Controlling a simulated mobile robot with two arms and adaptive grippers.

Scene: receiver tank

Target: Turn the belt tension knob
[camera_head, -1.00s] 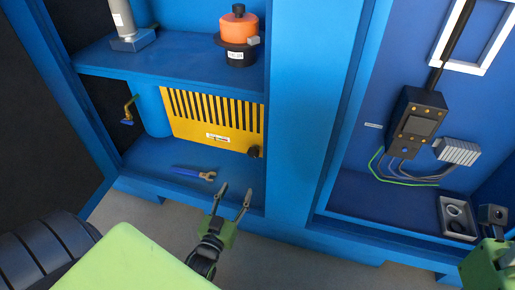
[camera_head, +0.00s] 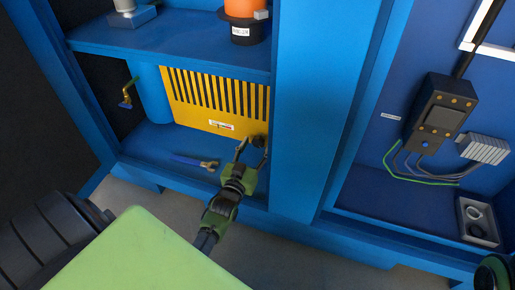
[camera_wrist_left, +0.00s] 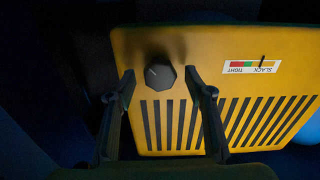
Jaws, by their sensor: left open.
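The black belt tension knob (camera_wrist_left: 160,74) sits at the corner of the yellow slotted guard (camera_wrist_left: 215,100) and has a light pointer mark. In the head view the knob (camera_head: 259,141) is at the lower right of the guard (camera_head: 218,95). My left gripper (camera_head: 254,146) is open in front of the knob. In the left wrist view its fingers (camera_wrist_left: 165,85) stand on both sides of the knob, with gaps. A gauge label (camera_wrist_left: 252,65) reads SLACK and TIGHT, with its black pointer near SLACK. My right gripper (camera_head: 493,272) shows only partly at the lower right edge.
A blue-handled wrench (camera_head: 195,161) lies on the cabinet floor left of my left gripper. A blue post (camera_head: 312,120) stands right of the knob. A shelf (camera_head: 170,50) with an orange-topped part (camera_head: 241,25) is above. A black control box (camera_head: 440,112) hangs at right.

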